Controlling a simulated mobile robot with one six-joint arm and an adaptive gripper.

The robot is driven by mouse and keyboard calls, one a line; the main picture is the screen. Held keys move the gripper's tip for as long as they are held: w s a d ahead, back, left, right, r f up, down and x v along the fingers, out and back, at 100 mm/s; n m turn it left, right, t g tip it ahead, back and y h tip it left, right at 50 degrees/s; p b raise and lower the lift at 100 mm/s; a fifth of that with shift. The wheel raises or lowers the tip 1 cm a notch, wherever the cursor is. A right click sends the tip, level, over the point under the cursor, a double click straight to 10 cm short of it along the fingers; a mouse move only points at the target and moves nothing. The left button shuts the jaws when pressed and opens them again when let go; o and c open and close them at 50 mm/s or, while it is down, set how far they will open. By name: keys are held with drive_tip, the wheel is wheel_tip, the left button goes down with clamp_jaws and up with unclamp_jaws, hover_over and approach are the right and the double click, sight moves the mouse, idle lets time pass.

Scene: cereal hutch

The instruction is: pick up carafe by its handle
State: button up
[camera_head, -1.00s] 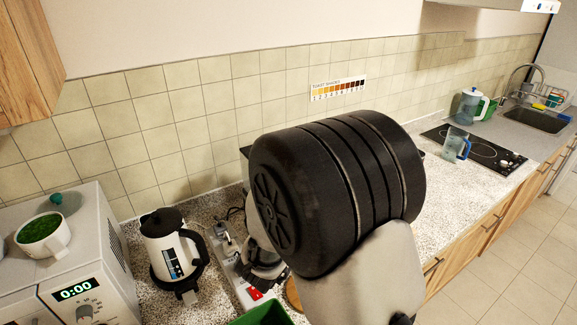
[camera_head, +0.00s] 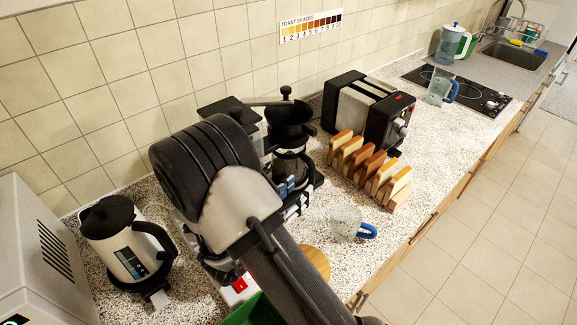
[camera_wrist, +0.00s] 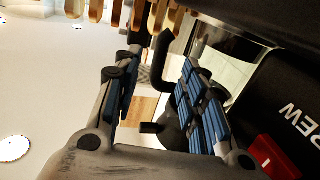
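The carafe (camera_head: 291,163) is a dark glass pot in the coffee brewer, under the black filter basket (camera_head: 288,118). My gripper (camera_head: 289,188) is in front of it, and my arm hides part of the brewer. In the wrist view a black curved handle (camera_wrist: 161,62), which looks like the carafe's, lies between the blue-padded fingers of my gripper (camera_wrist: 162,75). The fingers are open, with visible gaps on both sides of the handle. Whether either finger touches it I cannot tell.
A toast rack (camera_head: 370,168) with several slices and a toaster (camera_head: 368,112) stand right of the brewer. A glass mug with blue handle (camera_head: 347,223) is near the front. The brewer's red switch (camera_wrist: 275,155) is close to my gripper.

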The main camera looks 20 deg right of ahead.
sight(310, 178)
drive_tip(key=b+x, duration=0.1)
drive_tip(key=x, duration=0.6)
drive_tip(key=shift+d+f, duration=0.1)
drive_tip(key=shift+d, duration=0.15)
drive_tip(key=shift+c, duration=0.3)
clamp_jaws()
drive_tip(key=shift+w, duration=0.1)
